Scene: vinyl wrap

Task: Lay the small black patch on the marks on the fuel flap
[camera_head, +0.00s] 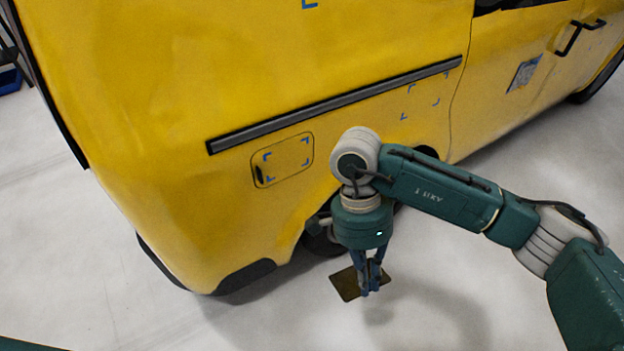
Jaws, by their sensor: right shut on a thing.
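The fuel flap (283,160) is a rounded rectangle on the side of the yellow van, with blue corner marks on it and a dark spot at its left end. My right gripper (368,288) points down below and to the right of the flap, in front of the van's lower side. It is shut on the small black patch (346,285), a thin dark sheet that sticks out on both sides of the fingers. The patch is apart from the flap. My left gripper is not in view.
The yellow van (180,120) fills the upper part. A dark trim strip (330,105) runs above the flap. More blue corner marks (425,95) sit right of it, and a bluish patch (524,73) is on the door.

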